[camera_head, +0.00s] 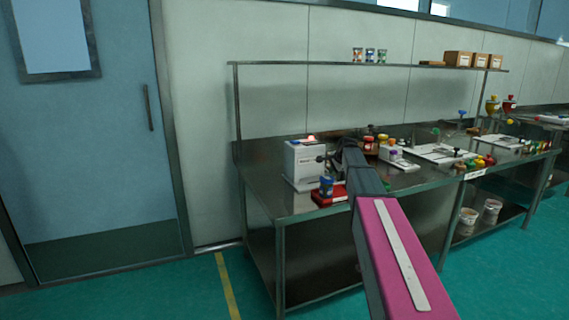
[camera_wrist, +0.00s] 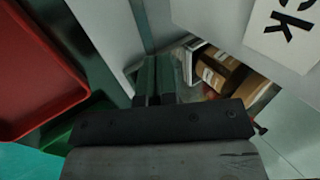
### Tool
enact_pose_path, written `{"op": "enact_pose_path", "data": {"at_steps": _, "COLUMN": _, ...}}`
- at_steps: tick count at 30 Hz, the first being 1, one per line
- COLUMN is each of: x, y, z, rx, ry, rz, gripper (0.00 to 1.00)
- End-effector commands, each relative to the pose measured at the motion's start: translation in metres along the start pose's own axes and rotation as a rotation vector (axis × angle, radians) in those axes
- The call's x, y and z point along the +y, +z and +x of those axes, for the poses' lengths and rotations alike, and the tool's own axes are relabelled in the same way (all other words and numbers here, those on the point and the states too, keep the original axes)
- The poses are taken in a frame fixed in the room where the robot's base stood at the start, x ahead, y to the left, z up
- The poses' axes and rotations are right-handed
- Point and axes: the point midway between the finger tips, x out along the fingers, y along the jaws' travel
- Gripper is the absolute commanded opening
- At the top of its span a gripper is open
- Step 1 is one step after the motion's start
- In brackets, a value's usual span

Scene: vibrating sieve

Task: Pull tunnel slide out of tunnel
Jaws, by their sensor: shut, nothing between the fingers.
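A white box-shaped machine (camera_head: 305,160) stands on the left end of the steel bench. In the wrist view its white face with black lettering (camera_wrist: 282,28) is at the upper right. Below the lettering is an opening with a light frame and brown-orange parts (camera_wrist: 222,72) inside. I cannot tell for sure whether these are the tunnel and its slide. My gripper (camera_wrist: 157,72) is shut and empty, its two dark fingers side by side, to the left of the opening and apart from it. In the head view my arm hides most of the gripper.
A red tray (camera_wrist: 35,75) lies left of my gripper; in the head view, a red block (camera_head: 327,196) with a blue container (camera_head: 326,185) stands before the machine. Several jars and white boards fill the bench (camera_head: 300,205) to the right. A shelf (camera_head: 400,66) runs above.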

Motion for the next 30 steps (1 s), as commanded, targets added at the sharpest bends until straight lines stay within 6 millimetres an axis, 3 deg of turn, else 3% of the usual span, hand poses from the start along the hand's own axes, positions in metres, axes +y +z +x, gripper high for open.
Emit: {"op": "enact_pose_path", "data": {"at_steps": 30, "x": 0.001, "y": 0.0, "z": -0.084, "rx": 0.0, "ry": 0.0, "rz": 0.0, "gripper": 0.0}}
